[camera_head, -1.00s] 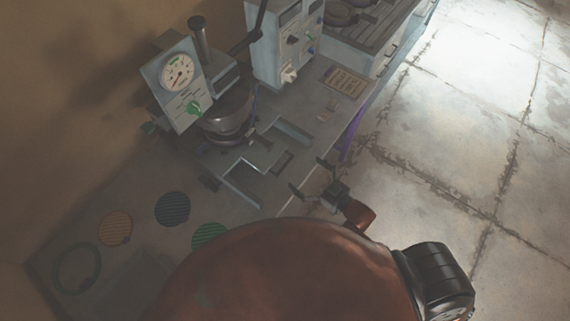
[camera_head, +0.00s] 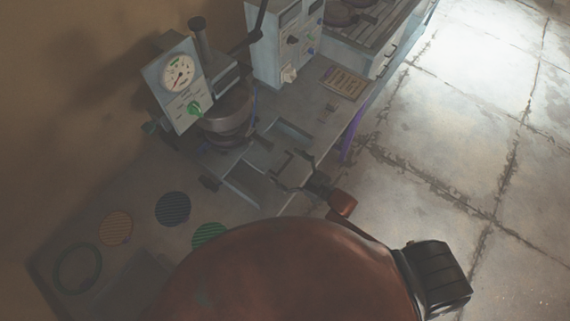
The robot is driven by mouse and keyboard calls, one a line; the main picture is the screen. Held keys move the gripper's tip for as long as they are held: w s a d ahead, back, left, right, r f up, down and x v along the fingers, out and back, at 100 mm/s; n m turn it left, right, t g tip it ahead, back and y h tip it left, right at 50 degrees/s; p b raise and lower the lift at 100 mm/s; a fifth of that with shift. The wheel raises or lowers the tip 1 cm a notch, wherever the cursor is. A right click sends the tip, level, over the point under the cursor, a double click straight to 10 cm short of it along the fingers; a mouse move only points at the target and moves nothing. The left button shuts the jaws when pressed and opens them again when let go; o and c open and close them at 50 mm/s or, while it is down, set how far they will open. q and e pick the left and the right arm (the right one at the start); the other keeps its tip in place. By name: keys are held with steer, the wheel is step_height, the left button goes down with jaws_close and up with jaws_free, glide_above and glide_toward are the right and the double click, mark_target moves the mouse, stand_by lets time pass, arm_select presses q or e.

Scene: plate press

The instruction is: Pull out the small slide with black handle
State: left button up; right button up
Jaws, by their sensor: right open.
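The press (camera_head: 230,115) stands on the bench, with a dial panel (camera_head: 181,88) on its left side. Low in front of it lie two pale rails, one at the upper right (camera_head: 288,134) and one at the lower left (camera_head: 246,184). The small slide (camera_head: 262,158) appears to lie between them. Its handle is dark and partly hidden by my gripper. My right gripper (camera_head: 278,165) is open, its fingers spread at the slide's outer end, around where the handle is. I cannot tell whether they touch it. My left gripper is not in view.
Several round discs lie on the bench at lower left, among them a dark blue one (camera_head: 173,209) and an orange one (camera_head: 116,228). A control box (camera_head: 284,45) and a rack (camera_head: 355,32) stand behind. Open floor (camera_head: 460,140) lies to the right.

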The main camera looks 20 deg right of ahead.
steer(key=shift+c, duration=0.6)
steer(key=c, duration=1.6)
steer(key=shift+s, duration=0.1)
